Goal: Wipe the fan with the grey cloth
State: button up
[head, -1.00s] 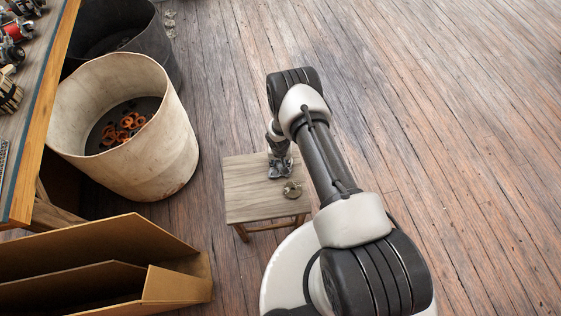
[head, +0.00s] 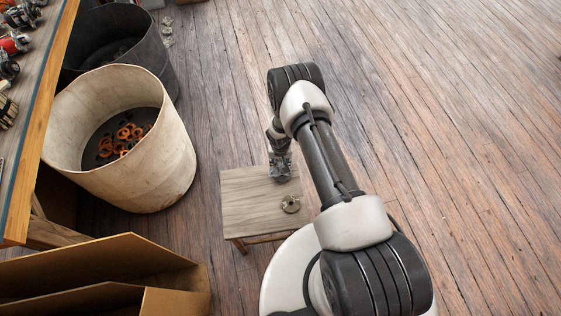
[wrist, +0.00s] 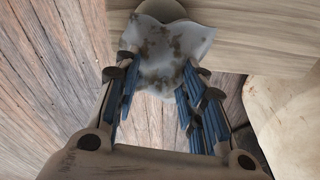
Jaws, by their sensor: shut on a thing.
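The grey cloth (wrist: 172,52), stained with dark spots, hangs between the fingers of my gripper (wrist: 162,72) in the wrist view. My gripper is shut on it. In the head view my gripper (head: 281,174) is over the far right part of a small wooden stool (head: 250,200). A small round metal part, apparently the fan (head: 290,204), lies on the stool top nearer my base, apart from the gripper. In the wrist view a rounded tan shape shows behind the cloth's upper edge; I cannot tell what it is.
A pale bin (head: 165,165) holding orange rings stands left of the stool, with a dark bin (head: 150,50) behind it. An open cardboard box (head: 120,262) is at lower left. A workbench edge (head: 50,100) runs along the left. The floor to the right is clear.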

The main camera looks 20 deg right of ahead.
jog(key=shift+r+p, duration=1.2)
jog(key=shift+r, duration=1.25)
